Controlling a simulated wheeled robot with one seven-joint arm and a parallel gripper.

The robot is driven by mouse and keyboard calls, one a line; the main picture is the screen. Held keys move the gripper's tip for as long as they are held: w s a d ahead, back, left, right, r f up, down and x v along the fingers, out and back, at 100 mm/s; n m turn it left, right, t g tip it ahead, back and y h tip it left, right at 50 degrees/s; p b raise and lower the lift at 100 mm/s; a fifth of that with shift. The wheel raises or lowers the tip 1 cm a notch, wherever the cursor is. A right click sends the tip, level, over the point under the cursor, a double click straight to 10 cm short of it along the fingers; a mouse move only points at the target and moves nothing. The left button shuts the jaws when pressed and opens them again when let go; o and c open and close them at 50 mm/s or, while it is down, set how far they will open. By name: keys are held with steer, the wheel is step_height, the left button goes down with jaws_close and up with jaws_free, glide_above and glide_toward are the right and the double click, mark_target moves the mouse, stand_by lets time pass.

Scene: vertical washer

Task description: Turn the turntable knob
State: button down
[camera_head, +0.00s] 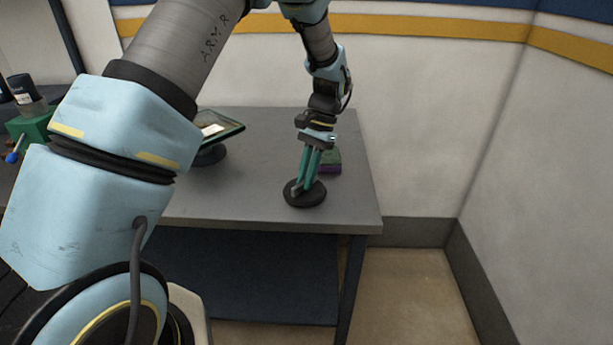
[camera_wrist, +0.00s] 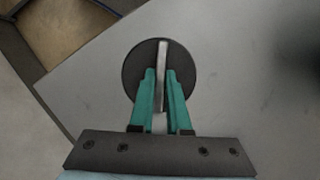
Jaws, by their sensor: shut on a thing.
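The turntable knob is a flat black disc (camera_head: 316,198) with a raised grey bar across it, near the front right of the grey table. In the wrist view the disc (camera_wrist: 133,75) lies below my gripper, and the grey bar (camera_wrist: 163,55) runs up and down the picture. My gripper (camera_head: 298,186) points down at the knob from above. In the wrist view its two green fingers (camera_wrist: 161,76) stand on either side of the bar and are shut on it. The near part of the bar is partly hidden between the fingers.
The grey table (camera_head: 260,140) has free room around the disc, and its right edge is close. A green and purple block (camera_head: 331,161) lies just behind my gripper. A glass-topped tilted device (camera_head: 222,126) stands to the left. Walls stand behind and right.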

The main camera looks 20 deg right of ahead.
stand_by(0.4)
steer(key=c, duration=0.9)
jaws_free()
steer(key=b+v, duration=0.3)
steer(key=v, duration=0.7)
steer(key=shift+w+d+r, duration=0.1)
steer(key=shift+r, duration=0.3)
